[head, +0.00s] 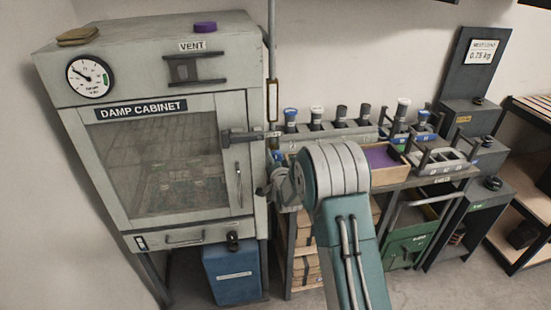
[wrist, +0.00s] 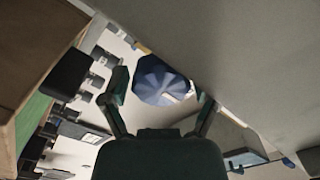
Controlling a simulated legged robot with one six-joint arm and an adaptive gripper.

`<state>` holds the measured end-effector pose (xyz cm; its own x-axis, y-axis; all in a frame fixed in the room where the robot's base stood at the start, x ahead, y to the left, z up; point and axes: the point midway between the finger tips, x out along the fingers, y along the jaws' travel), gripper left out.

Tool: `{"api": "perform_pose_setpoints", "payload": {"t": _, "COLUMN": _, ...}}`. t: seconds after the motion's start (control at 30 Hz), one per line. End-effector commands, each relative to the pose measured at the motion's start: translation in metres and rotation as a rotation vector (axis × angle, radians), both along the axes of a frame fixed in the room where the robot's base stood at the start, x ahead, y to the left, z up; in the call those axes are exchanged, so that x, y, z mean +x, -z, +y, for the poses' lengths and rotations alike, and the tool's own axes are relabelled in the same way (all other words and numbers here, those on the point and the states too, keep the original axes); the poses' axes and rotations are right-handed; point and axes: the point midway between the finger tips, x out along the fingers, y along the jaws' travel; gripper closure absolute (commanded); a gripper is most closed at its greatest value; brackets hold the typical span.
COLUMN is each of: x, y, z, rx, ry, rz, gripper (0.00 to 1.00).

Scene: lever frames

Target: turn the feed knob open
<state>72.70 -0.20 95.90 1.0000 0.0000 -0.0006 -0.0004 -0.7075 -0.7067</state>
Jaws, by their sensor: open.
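A blue faceted knob (wrist: 160,82) shows in the wrist view, with a small pale mark on its lower right side. I take it for the feed knob. My gripper (wrist: 163,92) is open, with one finger on each side of the knob. I cannot tell whether either finger touches it. In the head view my gripper (head: 281,186) is beside the right side of the damp cabinet (head: 172,112), partly hidden by my arm. A small blue patch (head: 277,155) just above it may be the same knob.
The cabinet's door latch (head: 242,136) juts out near my gripper. A vertical pipe (head: 271,60) runs up behind. To the right stands a bench with a rack of capped bottles (head: 342,112) and a wooden tray with a purple lining (head: 380,157). A blue bin (head: 232,275) sits below the cabinet.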

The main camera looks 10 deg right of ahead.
Motion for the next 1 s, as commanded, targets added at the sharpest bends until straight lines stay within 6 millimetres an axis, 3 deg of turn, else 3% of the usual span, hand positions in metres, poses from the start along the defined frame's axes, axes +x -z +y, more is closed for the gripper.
{"api": "perform_pose_setpoints", "payload": {"t": 0.07, "x": -0.0002, "y": 0.0001, "z": 0.0, "rx": 0.0, "ry": 0.0, "rz": 0.0, "gripper": 0.2}}
{"api": "perform_pose_setpoints", "payload": {"t": 0.1, "x": -0.0002, "y": 0.0001, "z": 0.0, "rx": 0.0, "ry": 0.0, "rz": 0.0, "gripper": 0.29}}
{"api": "perform_pose_setpoints", "payload": {"t": 0.2, "x": -0.0003, "y": 0.0002, "z": -0.0001, "rx": 0.0, "ry": 0.001, "rz": 0.001, "gripper": 0.74}}
{"api": "perform_pose_setpoints", "payload": {"t": 0.23, "x": -0.0002, "y": 0.0002, "z": -0.0001, "rx": 0.0, "ry": 0.001, "rz": 0.001, "gripper": 0.83}}
{"api": "perform_pose_setpoints", "payload": {"t": 0.67, "x": -0.0001, "y": 0.0008, "z": -0.0005, "rx": -0.049, "ry": 0.001, "rz": 0.001, "gripper": 0.83}}
{"api": "perform_pose_setpoints", "payload": {"t": 1.0, "x": -0.0002, "y": 0.0009, "z": -0.0004, "rx": -0.285, "ry": 0.001, "rz": 0.002, "gripper": 0.83}}
